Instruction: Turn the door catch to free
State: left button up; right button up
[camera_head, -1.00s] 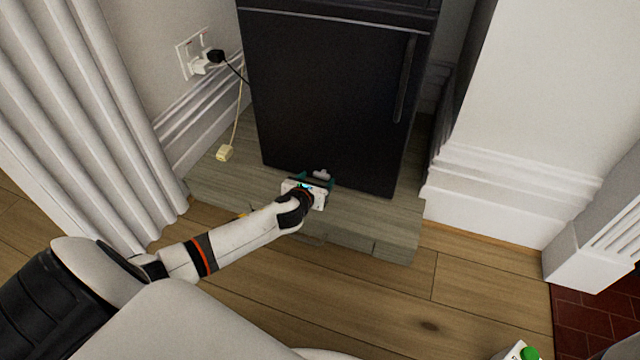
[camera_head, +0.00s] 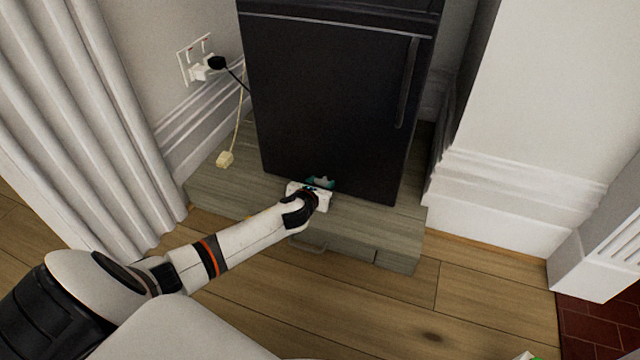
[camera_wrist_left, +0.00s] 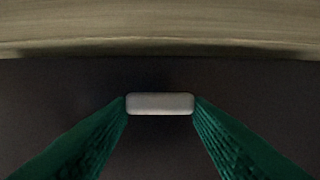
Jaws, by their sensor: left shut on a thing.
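The door catch (camera_wrist_left: 160,104) is a small pale grey bar with rounded ends on the dark fridge door. In the left wrist view it lies level across the picture, between the green fingertips of my left gripper (camera_wrist_left: 160,107), which touch its two ends. In the head view my left gripper (camera_head: 320,184) is at the low front edge of the black fridge door (camera_head: 330,100), and its body hides most of the catch.
The fridge stands on a low grey wooden platform (camera_head: 220,190). A wall socket (camera_head: 203,65) with a black plug and a pale cable are at left, near a white curtain (camera_head: 80,110). A white wall pillar (camera_head: 530,130) stands at right. Wooden floor is clear in front.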

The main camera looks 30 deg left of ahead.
pick_arm(q)
jog(key=shift+a+r+n+h+p, duration=0.15)
jog(key=shift+n+h+p, duration=0.25)
jog(key=shift+n+p, duration=0.45)
jog(key=shift+s+a+n+t+h, duration=0.1)
jog(key=shift+a+n+t+h, duration=0.05)
jog(key=shift+n+t+h, duration=0.35)
jog(key=shift+f+n+h, duration=0.3)
jog(key=shift+n+h, duration=0.1)
jog(key=shift+n, duration=0.25)
jog(key=shift+a+f+n+t+h, duration=0.2)
jog(key=shift+n+t+h, duration=0.25)
jog(key=shift+n, duration=0.55)
jog(key=shift+a+f+n+t+h+b, duration=0.15)
jog(key=shift+n+t+h+b, duration=0.2)
jog(key=shift+n+h+b, duration=0.5)
jog(key=n, duration=0.1)
jog(key=n+t+b, duration=0.1)
jog(key=n, duration=0.1)
jog(key=shift+s+f+n, duration=0.1)
jog(key=shift+f+n, duration=0.1)
jog(key=shift+n, duration=0.05)
jog(key=shift+a+n+t+h+b, duration=0.1)
jog(key=shift+n+t+h+b, duration=0.2)
jog(key=shift+n+t+b, duration=0.5)
jog(key=shift+n, duration=0.4)
